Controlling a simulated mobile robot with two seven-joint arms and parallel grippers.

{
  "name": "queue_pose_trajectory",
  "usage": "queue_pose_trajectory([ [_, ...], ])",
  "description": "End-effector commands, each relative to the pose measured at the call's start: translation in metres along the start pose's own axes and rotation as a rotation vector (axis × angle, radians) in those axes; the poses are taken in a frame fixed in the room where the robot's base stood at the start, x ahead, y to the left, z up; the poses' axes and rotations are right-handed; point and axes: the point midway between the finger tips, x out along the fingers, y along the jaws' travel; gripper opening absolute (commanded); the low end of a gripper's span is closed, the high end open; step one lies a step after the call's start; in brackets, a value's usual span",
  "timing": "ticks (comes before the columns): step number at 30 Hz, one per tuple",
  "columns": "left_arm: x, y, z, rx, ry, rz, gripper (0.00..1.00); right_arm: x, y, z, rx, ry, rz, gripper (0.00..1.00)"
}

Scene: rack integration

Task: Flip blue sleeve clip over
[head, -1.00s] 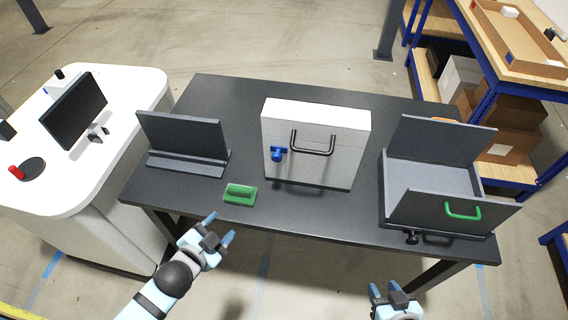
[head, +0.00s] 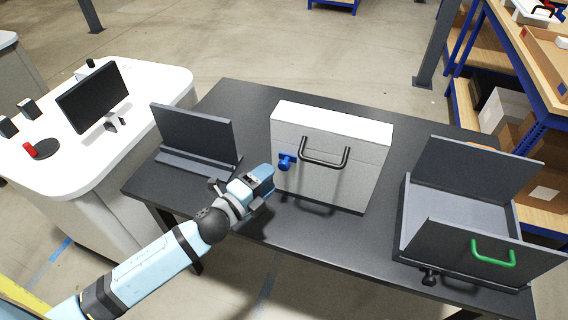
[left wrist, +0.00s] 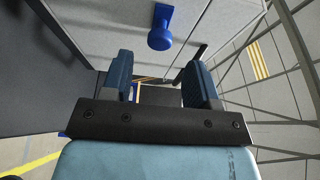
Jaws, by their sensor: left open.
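The blue clip (head: 286,161) sits on the front face of the light grey case (head: 330,180), left of its black handle (head: 325,153). In the left wrist view the blue clip (left wrist: 160,30) shows above and beyond the fingers, with a round knob end and a flat bar. My left gripper (head: 264,185) is just left of and below the clip, apart from it. In the left wrist view my left gripper (left wrist: 160,78) is open, with nothing between its fingers. My right gripper is out of view.
The cases stand on a dark table (head: 255,97). An open grey case with a green handle (head: 492,254) is at the right. A dark angled stand (head: 193,138) is at the left. A white counter with a monitor (head: 95,98) is farther left. Shelving is at the right.

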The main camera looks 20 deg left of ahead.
Motion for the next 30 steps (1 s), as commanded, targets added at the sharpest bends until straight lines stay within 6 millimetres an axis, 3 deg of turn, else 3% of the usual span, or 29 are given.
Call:
queue_pose_trajectory([
  [3,0.025,-0.002,0.0,-0.001,0.0,-0.002,0.55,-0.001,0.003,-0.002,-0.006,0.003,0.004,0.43],
  [9,0.053,-0.001,0.0,-0.002,0.0,-0.001,0.55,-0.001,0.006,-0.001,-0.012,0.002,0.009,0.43],
  [22,0.064,0.0,-0.001,-0.002,0.001,0.001,0.55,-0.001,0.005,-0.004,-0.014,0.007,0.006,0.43],
  [30,0.063,0.0,-0.001,-0.002,0.0,0.001,0.0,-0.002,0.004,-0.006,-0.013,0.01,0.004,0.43],
])
